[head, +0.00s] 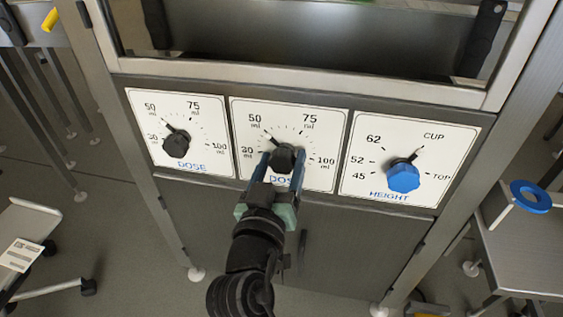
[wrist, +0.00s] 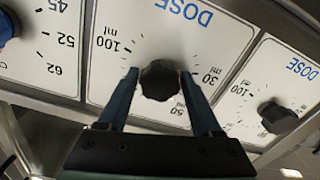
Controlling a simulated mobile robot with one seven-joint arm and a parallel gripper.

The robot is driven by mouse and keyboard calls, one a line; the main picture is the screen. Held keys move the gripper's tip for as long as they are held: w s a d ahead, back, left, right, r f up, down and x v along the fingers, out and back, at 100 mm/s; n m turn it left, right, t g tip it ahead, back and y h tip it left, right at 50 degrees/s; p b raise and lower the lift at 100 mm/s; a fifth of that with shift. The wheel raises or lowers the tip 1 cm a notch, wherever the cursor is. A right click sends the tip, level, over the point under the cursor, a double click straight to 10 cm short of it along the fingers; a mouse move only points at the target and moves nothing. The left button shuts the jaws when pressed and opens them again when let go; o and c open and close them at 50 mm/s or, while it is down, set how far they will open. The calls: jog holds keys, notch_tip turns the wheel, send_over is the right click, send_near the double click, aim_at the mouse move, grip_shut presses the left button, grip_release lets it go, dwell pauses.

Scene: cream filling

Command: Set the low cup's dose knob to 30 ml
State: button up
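Two black DOSE knobs sit on white dials side by side. The left dose knob (head: 176,145) stands free, its pointer up-left near 50 ml; it also shows in the wrist view (wrist: 278,117). The middle dose knob (head: 284,158) sits between the two fingers of my gripper (head: 283,159). In the wrist view my gripper (wrist: 160,76) has a fingertip against each side of this knob (wrist: 160,81). Its pointer appears up-left near 50 ml, partly hard to see. The 30 ml mark is at its dial's left. No readable label says which knob is the low cup's.
A blue HEIGHT knob (head: 403,178) is on the right dial, pointing near CUP. A metal frame (head: 310,85) runs above the dials. A side table (head: 525,250) with a blue ring (head: 530,196) stands at right. A white-topped stand (head: 22,225) is at left.

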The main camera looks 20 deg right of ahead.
jog(key=c, duration=1)
jog(key=shift+o, duration=0.2)
jog(key=shift+n, duration=0.3)
jog(key=shift+r+n+p, duration=0.15)
jog(key=shift+n+p, duration=0.75)
jog(key=shift+p, duration=0.05)
jog(key=n+p, duration=0.2)
jog(key=n, duration=0.1)
jog(key=shift+n, duration=0.3)
jog(key=n+p, duration=0.3)
jog(key=n, duration=0.2)
jog(key=shift+n+p, duration=0.3)
jog(key=o, duration=1.4)
jog(key=shift+c, duration=0.2)
